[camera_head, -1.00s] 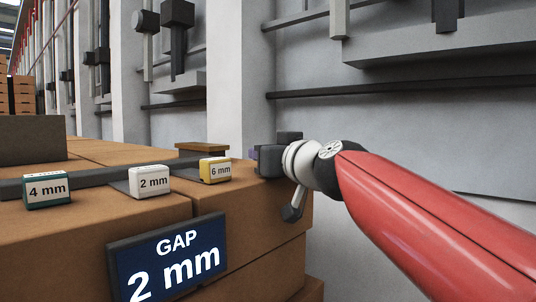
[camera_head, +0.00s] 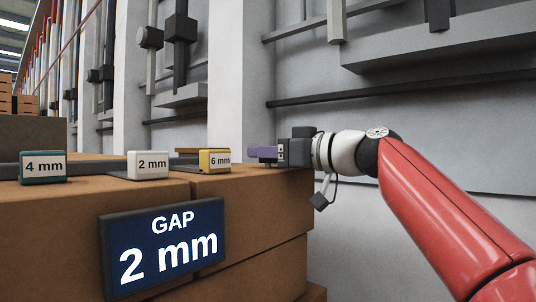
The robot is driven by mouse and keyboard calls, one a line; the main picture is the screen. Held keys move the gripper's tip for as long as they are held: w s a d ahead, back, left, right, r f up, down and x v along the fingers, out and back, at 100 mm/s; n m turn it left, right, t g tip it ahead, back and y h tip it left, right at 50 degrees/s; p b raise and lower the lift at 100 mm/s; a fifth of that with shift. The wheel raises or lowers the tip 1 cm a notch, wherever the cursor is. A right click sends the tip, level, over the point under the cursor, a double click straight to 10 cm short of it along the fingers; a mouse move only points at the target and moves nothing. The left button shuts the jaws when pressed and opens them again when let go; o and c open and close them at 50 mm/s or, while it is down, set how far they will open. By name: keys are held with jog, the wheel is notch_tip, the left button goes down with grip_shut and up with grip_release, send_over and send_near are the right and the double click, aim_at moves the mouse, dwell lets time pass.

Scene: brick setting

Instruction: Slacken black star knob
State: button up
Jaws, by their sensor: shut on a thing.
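My gripper (camera_head: 277,153) is at the right end of the brick stack, pointing left. It is shut on a small purple piece (camera_head: 263,152) that sticks out from it to the left; I cannot tell what the piece is. A dark rounded knob (camera_head: 150,38) on an upright post shows at the upper left, well apart from my gripper. I cannot tell whether it is the black star knob; no star shape is clear. A blue sign (camera_head: 165,246) reading "GAP 2 mm" stands in front of the bricks.
Teal 4 mm (camera_head: 43,167), white 2 mm (camera_head: 148,165) and yellow 6 mm (camera_head: 214,160) blocks sit in a row on the brick top (camera_head: 95,200). A grey wall (camera_head: 400,125) with dark rails rises behind.

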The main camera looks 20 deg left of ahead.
jog(key=shift+g, duration=0.3)
jog(key=o, duration=1)
jog(key=shift+c, duration=0.2)
jog(key=shift+s, duration=0.1)
